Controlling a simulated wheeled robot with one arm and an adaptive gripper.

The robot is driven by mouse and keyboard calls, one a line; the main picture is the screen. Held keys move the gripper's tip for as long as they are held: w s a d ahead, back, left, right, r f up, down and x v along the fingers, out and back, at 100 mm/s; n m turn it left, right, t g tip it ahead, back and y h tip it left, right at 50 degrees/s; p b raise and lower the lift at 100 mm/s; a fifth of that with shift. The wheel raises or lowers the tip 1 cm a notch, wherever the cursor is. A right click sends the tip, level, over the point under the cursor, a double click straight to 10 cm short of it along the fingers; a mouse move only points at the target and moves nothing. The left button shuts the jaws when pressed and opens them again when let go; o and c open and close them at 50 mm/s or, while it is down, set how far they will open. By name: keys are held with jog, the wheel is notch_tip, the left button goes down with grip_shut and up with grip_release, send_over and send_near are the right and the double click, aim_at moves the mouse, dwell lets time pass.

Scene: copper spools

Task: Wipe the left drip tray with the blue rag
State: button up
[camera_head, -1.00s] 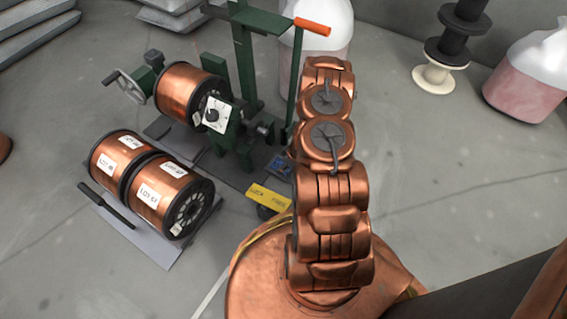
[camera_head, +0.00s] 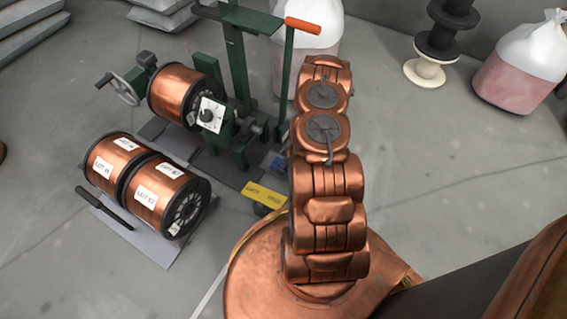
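A small blue patch (camera_head: 280,163), perhaps the blue rag, lies beside the foot of the green winding machine, partly hidden by my arm. Dark flat plates (camera_head: 172,131) lie on the floor under the machine; I cannot tell whether one of them is the left drip tray. The green machine (camera_head: 237,75) carries a copper spool (camera_head: 178,92) on its left, with a hand wheel and a white dial plate. My copper arm stands to the right of the machine, between the camera and part of it. My gripper does not show.
Two labelled copper spools (camera_head: 115,166) and (camera_head: 163,192) lie on a grey sheet (camera_head: 153,241) with a black bar (camera_head: 107,209). A yellow tag block (camera_head: 264,195) sits near my base. Pink-filled bags (camera_head: 522,83) and black spools (camera_head: 442,30) stand behind.

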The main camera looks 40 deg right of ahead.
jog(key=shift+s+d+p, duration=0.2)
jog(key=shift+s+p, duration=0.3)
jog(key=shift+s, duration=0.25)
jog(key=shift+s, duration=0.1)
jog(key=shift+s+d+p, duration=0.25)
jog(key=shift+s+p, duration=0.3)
jog(key=shift+p, duration=0.05)
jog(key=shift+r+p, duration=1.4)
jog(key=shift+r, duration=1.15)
